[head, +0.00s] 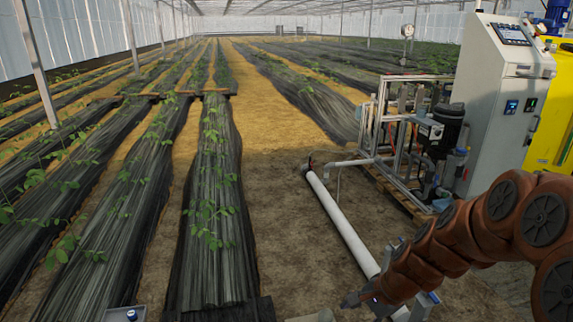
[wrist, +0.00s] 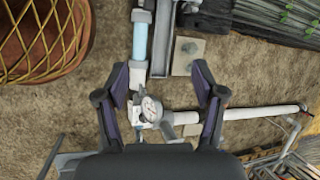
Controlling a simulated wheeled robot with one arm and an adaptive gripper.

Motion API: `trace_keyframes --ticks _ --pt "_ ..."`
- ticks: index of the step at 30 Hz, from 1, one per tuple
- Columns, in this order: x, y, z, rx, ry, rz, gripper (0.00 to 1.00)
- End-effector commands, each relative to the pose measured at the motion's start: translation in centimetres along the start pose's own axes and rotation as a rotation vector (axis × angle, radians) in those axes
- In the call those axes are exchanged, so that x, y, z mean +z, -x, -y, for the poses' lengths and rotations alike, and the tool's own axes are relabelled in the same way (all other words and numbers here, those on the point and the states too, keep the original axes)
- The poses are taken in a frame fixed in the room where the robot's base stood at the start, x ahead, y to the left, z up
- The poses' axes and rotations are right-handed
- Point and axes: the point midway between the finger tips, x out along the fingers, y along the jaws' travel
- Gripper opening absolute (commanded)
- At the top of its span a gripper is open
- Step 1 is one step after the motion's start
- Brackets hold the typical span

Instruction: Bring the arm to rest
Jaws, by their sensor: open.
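My arm (head: 450,240), reddish-brown with dark round joint caps, reaches in from the lower right of the head view, stretched out low to the left over the white pipe. My gripper (wrist: 160,82) is open in the wrist view, its two dark fingers spread apart with nothing held between them. A round white-faced gauge (wrist: 152,110) on a pipe fitting shows below and between the fingers. I cannot tell the distance from the fingers to it. In the head view the gripper is small and partly lost among fittings at the arm's end.
A white pipe (head: 340,220) runs along the soil; a clear pipe section (wrist: 139,45) joins near the gauge. A woven basket (wrist: 45,45) stands at upper left. The skid frame (head: 372,130) and grey control cabinet (head: 490,110) stand right. Plastic-covered crop rows (head: 210,200) lie left.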

Motion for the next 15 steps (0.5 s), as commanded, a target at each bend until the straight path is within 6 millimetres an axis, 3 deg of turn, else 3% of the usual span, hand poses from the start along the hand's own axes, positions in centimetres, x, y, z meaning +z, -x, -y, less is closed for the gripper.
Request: trace_keyframes --ticks 3,7,15 --pt "3.1 1.6 -2.0 0.069 0.193 0.001 0.69" --pt "5.9 3.2 -4.8 0.155 0.388 0.009 0.69" --pt "9.7 6.8 -11.6 0.344 0.745 0.026 0.69"
